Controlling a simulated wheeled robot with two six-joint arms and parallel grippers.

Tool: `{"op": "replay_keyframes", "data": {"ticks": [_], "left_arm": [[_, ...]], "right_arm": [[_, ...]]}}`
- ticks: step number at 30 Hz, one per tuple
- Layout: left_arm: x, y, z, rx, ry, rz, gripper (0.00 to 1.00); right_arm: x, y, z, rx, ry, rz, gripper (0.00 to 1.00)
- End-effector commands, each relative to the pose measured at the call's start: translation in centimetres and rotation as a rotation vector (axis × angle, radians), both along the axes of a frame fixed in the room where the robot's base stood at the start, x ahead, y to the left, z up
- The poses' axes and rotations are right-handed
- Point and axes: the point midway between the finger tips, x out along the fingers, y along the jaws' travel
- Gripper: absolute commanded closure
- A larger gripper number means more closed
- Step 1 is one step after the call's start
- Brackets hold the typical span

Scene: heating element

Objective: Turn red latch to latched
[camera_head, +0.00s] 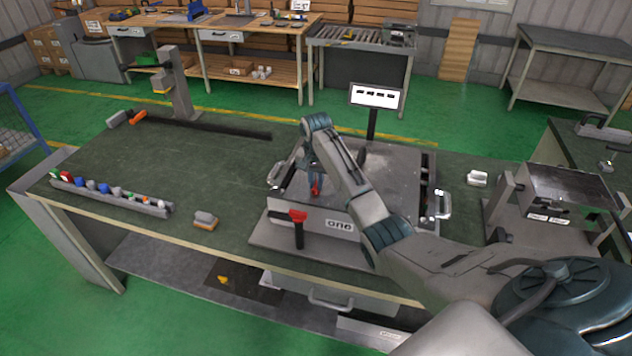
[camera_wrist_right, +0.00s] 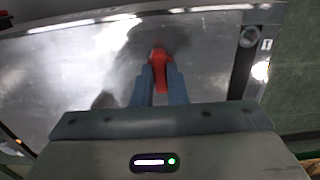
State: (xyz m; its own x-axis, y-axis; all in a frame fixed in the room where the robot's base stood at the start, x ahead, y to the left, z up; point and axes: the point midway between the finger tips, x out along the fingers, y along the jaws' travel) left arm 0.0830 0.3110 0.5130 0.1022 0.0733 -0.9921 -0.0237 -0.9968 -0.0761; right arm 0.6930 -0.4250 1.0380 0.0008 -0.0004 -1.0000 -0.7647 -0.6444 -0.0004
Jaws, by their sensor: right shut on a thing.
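The red latch (camera_wrist_right: 158,55) stands out from the metal top plate in the right wrist view, between the two blue fingers of my right gripper (camera_wrist_right: 160,82). The fingers are shut on it, one on each side. In the head view, my right gripper (camera_head: 314,176) reaches down onto the metal box labelled "one" (camera_head: 385,165), and a bit of red latch (camera_head: 316,188) shows at its tips. The arm hides part of the box top. My left gripper is not in view.
A red-topped black handle (camera_head: 298,216) stands at the front of the box, close to my gripper. Metal side handles (camera_head: 276,175) flank the box. A screen (camera_head: 376,97) stands behind it. A rail of small coloured parts (camera_head: 110,195) lies on the left; the bench's middle left is clear.

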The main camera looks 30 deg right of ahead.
Motion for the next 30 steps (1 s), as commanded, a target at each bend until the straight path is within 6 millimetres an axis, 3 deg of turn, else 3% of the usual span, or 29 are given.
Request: {"op": "replay_keyframes", "data": {"ticks": [13, 14, 17, 26, 30], "left_arm": [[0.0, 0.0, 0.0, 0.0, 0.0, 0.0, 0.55], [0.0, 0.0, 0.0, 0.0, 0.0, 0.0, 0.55], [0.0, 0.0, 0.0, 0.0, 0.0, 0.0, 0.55], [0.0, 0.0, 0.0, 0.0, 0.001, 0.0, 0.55], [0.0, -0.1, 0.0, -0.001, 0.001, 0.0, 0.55]], "right_arm": [[-0.1, 0.0, -0.1, 0.0, 0.001, -0.01, 1.0], [-0.1, 0.0, -0.1, 0.0, 0.001, -0.01, 0.82], [0.0, 0.0, -0.1, 0.0, 0.001, -0.009, 0.65], [0.1, -0.1, 0.2, 0.0, 0.0, -0.009, 0.65], [0.6, -0.6, 1.7, -0.001, -0.002, -0.008, 0.65]]}}
